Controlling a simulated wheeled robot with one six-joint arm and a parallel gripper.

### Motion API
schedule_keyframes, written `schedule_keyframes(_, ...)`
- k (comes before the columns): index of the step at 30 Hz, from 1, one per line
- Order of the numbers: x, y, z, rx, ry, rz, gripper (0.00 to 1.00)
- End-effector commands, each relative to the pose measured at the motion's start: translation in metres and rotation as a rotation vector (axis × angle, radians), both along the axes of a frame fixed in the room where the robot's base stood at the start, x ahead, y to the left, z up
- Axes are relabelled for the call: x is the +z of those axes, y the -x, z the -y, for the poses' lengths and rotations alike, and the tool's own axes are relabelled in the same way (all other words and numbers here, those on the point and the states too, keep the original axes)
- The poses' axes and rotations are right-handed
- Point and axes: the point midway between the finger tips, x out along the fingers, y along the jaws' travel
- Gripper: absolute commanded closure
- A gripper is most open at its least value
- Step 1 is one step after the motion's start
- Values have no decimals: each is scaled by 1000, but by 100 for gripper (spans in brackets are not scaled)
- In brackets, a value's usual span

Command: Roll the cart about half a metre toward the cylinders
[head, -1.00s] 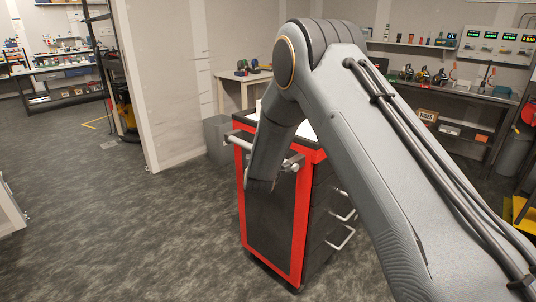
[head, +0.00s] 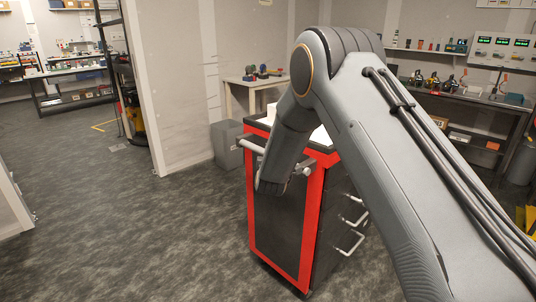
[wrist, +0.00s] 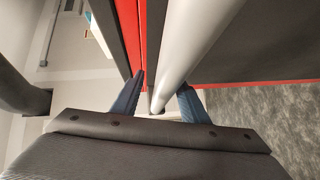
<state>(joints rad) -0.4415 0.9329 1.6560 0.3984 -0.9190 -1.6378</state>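The cart (head: 276,225) is a black cabinet with a red frame and silver drawer handles on its right side. It stands upright on the floor in the middle of the head view. A pale push bar (head: 250,146) runs along its near top edge. My gripper (head: 270,190) reaches down to this bar; the arm hides part of the bar and the cart top. In the wrist view, the bar (wrist: 196,35) passes between the two blue fingers of my gripper (wrist: 161,85), which are close around it. I see no cylinders.
A grey bin (head: 227,146) and a small table (head: 255,83) stand behind the cart by the wall. A workbench (head: 470,98) runs along the back right. A wall edge (head: 150,90) stands left of the cart. The grey floor (head: 120,225) at left is clear.

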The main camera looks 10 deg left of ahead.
Motion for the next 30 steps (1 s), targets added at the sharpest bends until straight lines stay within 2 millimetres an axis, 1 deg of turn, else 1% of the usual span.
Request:
schedule_keyframes(4,-1,1,2,-2,1,-2,60)
schedule_keyframes(7,-1,9,3,-3,0,-4,60)
schedule_keyframes(15,6,51,8,-1,2,-3,60)
schedule_keyframes(18,8,63,9,-1,0,-1,60)
schedule_keyframes(21,9,72,9,0,0,-1,60)
schedule_keyframes(24,10,76,10,0,0,-1,60)
schedule_keyframes(30,10,76,10,-1,0,0,60)
